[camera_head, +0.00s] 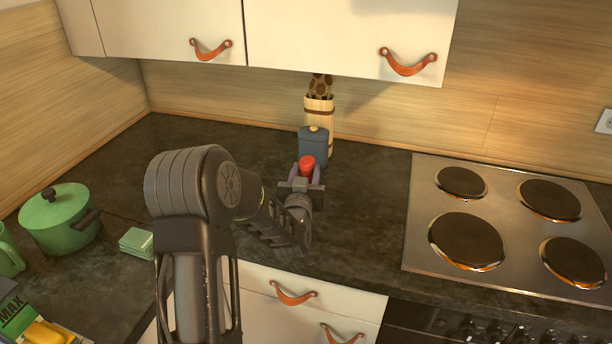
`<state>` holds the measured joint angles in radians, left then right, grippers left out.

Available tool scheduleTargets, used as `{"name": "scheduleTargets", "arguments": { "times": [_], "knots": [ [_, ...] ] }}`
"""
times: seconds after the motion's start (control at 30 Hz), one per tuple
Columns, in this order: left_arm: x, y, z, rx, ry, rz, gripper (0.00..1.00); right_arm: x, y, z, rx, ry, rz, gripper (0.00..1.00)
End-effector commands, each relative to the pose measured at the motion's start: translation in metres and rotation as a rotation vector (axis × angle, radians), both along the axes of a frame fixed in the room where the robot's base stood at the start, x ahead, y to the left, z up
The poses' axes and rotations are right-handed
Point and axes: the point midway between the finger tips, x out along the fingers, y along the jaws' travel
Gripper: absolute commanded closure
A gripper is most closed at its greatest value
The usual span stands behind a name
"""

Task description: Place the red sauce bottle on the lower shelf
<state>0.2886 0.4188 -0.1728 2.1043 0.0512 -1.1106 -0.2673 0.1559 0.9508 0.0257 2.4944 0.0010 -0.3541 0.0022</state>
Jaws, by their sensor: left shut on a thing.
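The red sauce bottle (307,163) shows only as a small red rounded part above the counter, between the fingers of my left gripper (302,180). The gripper is shut on it, and the gripper hides most of the bottle. I cannot tell whether the bottle touches the counter. My left arm reaches across the front middle of the picture. No open shelf is in view; the upper cabinets (345,35) show closed fronts with leather pulls. My right gripper is not in view.
A blue-grey canister (312,143) stands close behind the bottle, with a light utensil holder (319,115) behind it. A stove (503,222) lies right. Counter (210,140) behind my arm is clear.

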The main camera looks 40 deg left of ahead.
Motion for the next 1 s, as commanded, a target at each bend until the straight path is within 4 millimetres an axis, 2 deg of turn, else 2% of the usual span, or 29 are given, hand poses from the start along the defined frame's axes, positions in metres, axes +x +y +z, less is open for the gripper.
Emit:
{"name": "scheduleTargets", "arguments": {
  "times": [0.5,0.67,1.0],
  "knots": [
    [0.000,0.000,0.087,0.002,-0.006,0.000,0.72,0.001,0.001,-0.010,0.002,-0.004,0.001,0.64],
    [0.000,0.000,0.096,0.003,-0.003,-0.001,0.72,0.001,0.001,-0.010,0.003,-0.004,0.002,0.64],
    [0.000,0.000,0.096,0.002,-0.002,0.000,0.72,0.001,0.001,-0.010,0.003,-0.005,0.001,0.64]
  ]
}}
